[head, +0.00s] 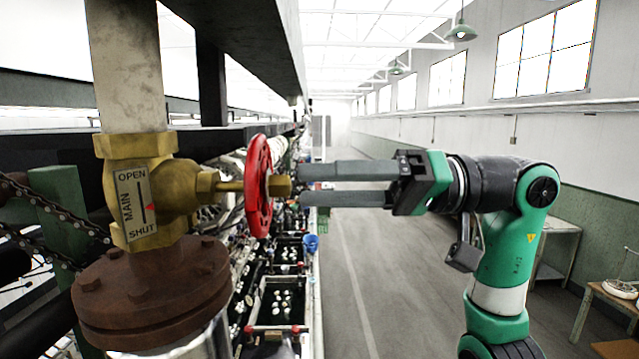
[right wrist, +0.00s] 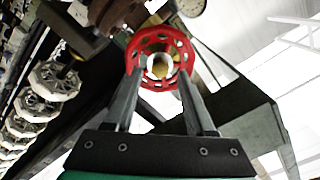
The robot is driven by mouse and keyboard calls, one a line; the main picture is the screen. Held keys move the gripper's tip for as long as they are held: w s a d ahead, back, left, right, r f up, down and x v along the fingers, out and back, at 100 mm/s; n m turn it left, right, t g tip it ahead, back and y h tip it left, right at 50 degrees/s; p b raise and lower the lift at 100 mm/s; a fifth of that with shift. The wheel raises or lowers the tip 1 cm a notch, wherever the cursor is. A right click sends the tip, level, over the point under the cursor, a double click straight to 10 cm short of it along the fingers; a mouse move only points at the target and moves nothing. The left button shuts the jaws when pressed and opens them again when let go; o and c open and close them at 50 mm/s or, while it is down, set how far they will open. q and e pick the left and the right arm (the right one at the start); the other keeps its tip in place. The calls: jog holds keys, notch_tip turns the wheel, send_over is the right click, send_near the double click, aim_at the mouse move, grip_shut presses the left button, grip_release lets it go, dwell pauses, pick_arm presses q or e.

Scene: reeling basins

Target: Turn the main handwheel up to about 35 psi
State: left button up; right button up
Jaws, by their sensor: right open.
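The red main handwheel (head: 258,187) stands nearly edge-on in the head view, on the stem of a brass valve (head: 165,195). A brass nut (head: 280,187) sticks out of its hub. The valve's plate (head: 135,203) reads OPEN, MAIN and SHUT, with a red pointer between. My right gripper (head: 301,184) is open and empty, its fingertips facing the wheel just right of the nut. In the right wrist view the handwheel (right wrist: 160,40) lies ahead, its rim overlapped by the two fingertips; contact cannot be told. A round gauge (right wrist: 190,7) is partly cut off; its reading is illegible. My left gripper is not in view.
A rusty flange (head: 150,290) sits below the valve, and a dark beam (head: 245,40) runs above. A chain (head: 35,220) is at the left. Reeling basins (head: 280,300) line up behind the wheel. The aisle floor (head: 385,270) is clear; a table (head: 610,300) stands far right.

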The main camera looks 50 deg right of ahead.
aim_at(271, 187)
jog(key=shift+w+a+m+p, duration=0.35)
jog(key=shift+w+m, duration=0.05)
jog(key=shift+m, duration=4.05)
jog(key=shift+w+a+m+p, duration=0.3)
jog(key=shift+w+m, duration=0.05)
jog(key=shift+m, duration=4.15)
jog(key=shift+w+a+m+p, duration=0.35)
jog(key=shift+w+m, duration=0.05)
jog(key=shift+m, duration=4.05)
grip_shut()
